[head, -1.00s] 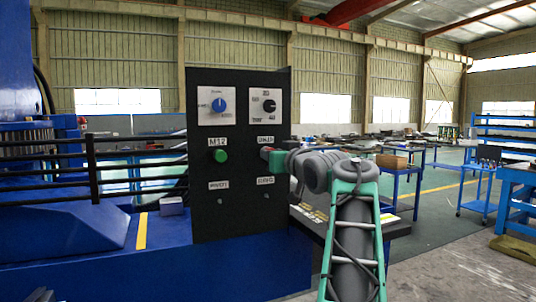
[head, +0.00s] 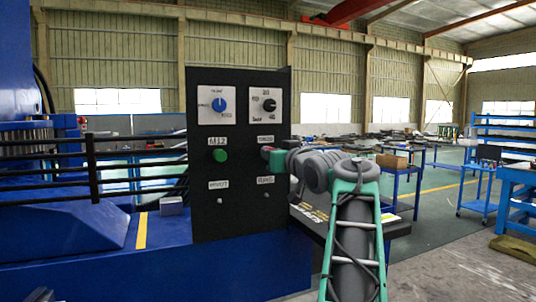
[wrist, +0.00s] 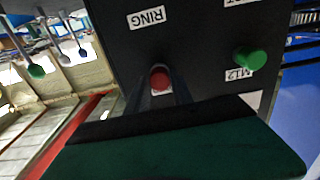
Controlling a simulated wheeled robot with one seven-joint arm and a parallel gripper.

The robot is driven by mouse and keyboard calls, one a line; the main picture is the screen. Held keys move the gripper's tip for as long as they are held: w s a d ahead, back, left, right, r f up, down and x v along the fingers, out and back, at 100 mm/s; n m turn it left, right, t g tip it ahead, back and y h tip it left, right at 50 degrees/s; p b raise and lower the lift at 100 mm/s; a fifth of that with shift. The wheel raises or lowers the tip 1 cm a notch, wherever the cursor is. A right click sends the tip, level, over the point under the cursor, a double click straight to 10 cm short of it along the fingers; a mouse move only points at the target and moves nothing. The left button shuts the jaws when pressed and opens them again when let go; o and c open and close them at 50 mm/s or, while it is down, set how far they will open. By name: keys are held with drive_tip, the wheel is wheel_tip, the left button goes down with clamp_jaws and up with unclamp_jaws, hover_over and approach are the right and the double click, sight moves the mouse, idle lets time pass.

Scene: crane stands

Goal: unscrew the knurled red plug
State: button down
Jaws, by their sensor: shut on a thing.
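The red plug (wrist: 160,78) sits on the front of the black panel and shows as a round red end in the wrist view. My gripper (wrist: 161,91) is shut on it, one finger at each side. In the head view my gripper (head: 270,155) is at the right plug position, and the plug is mostly hidden by it. A green plug (head: 220,155) stands to its left under the M12 label; it also shows in the wrist view (wrist: 250,59), to the right of the red plug.
The black panel (head: 238,222) carries two dials above, a blue-knobbed one (head: 217,105) and a black-knobbed one (head: 264,106), and two small labelled fittings below. Black rails (head: 120,160) lie to the left. Blue tables (head: 398,185) stand on the open floor at right.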

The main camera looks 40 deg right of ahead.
drive_tip(key=shift+s+a+n+b, duration=0.2)
drive_tip(key=shift+s+n+b, duration=0.45)
drive_tip(key=shift+n+b, duration=0.65)
drive_tip(key=shift+s+a+n+b, duration=0.2)
drive_tip(key=shift+s+n+b, duration=0.55)
drive_tip(key=shift+n, duration=1)
drive_tip(key=shift+s+a+n+b, duration=0.2)
drive_tip(key=shift+s+n+b, duration=0.4)
drive_tip(key=shift+n+b, duration=0.7)
drive_tip(key=shift+n, duration=0.25)
